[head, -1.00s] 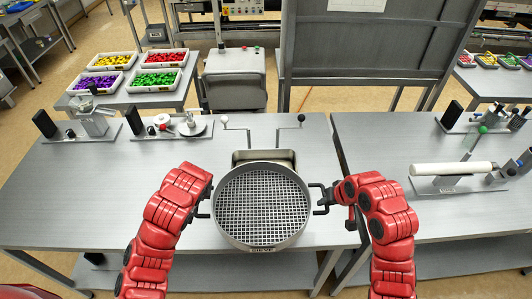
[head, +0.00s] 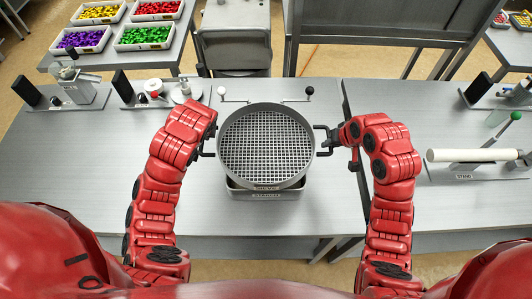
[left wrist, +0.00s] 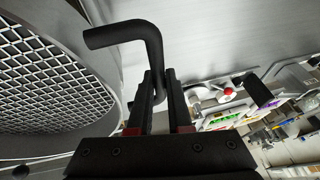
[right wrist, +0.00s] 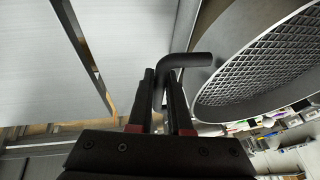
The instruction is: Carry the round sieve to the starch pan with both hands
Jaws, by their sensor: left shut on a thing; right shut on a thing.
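The round sieve (head: 266,148) is a grey metal ring with a mesh floor and a black handle on each side. The rest of the pan is hidden. My left gripper (head: 207,150) is shut on the left handle, seen close in the left wrist view (left wrist: 158,92). My right gripper (head: 335,143) is shut on the right handle, seen in the right wrist view (right wrist: 160,95). I cannot tell whether sieve and pan touch.
A bent rod with a white and a black knob (head: 266,98) stands just behind the sieve. Small fixtures (head: 150,95) stand at the table's back left. A white roller on a stand (head: 470,156) is on the right table. The table (head: 90,170) is bare left of my left arm.

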